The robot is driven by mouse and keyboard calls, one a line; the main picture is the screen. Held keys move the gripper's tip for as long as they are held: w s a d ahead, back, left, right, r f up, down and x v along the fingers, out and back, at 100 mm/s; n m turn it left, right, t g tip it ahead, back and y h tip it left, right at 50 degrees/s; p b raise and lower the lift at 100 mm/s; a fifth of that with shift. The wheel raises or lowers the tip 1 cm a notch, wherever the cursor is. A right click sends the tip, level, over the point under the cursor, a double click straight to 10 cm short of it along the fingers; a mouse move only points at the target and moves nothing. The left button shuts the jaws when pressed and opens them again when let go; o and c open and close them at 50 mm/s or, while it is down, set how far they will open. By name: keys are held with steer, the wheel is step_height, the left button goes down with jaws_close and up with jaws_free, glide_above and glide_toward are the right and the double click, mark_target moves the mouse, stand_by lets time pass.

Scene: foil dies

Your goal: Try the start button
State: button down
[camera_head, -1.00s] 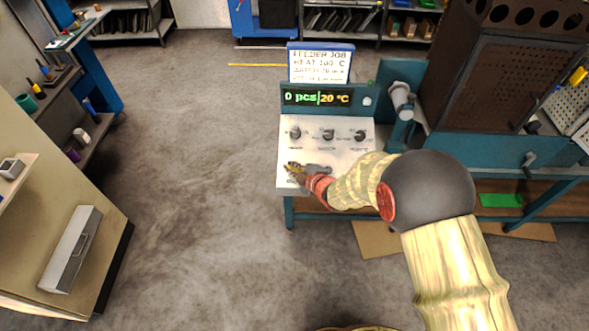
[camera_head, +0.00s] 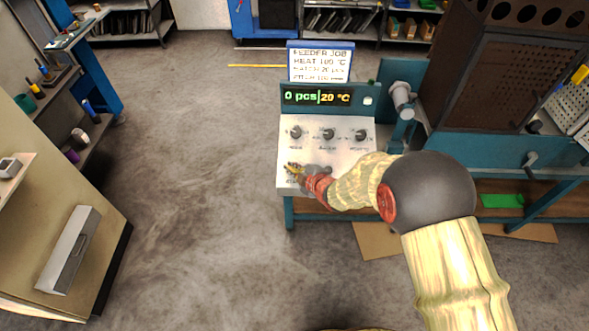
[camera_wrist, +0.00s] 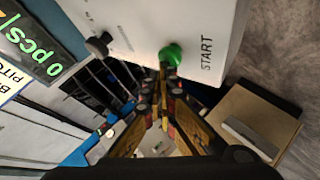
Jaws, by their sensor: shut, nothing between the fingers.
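The green start button (camera_wrist: 170,55) shows in the wrist view, on the pale panel beside the word START. My gripper (camera_wrist: 163,68) is shut and empty, its fingertips right at the button's edge. I cannot tell whether they touch or press it. In the head view my gripper (camera_head: 291,169) is over the lower left of the control panel (camera_head: 346,170) and hides the button there. The display (camera_head: 316,97) above the panel reads 0 pcs and 20 °C.
Three dark knobs (camera_head: 328,134) line the panel's upper part. A job sign (camera_head: 320,63) stands above the display. A crank (camera_head: 402,97) and a dark perforated machine (camera_head: 475,85) are to the right. The floor (camera_head: 190,190) left of the panel is clear.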

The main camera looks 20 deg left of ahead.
steer(key=shift+w+f+b, duration=0.1)
steer(key=shift+f+b, duration=0.25)
stand_by(0.4)
stand_by(0.3)
steer(key=shift+s+d+r+p, duration=0.15)
steer(key=shift+r+p, duration=0.1)
steer(key=shift+r, duration=0.2)
steer(key=shift+s+a+r+p, duration=0.1)
steer(key=shift+s+r+p, duration=0.1)
steer(key=shift+r, duration=0.25)
steer(key=r+p, duration=0.1)
steer(key=r, duration=0.1)
steer(key=s+r+p, duration=0.1)
steer(key=r, duration=0.1)
steer(key=shift+s+d+r+p, duration=0.2)
steer(key=shift+r+p, duration=0.1)
steer(key=shift+r, duration=0.05)
stand_by(0.6)
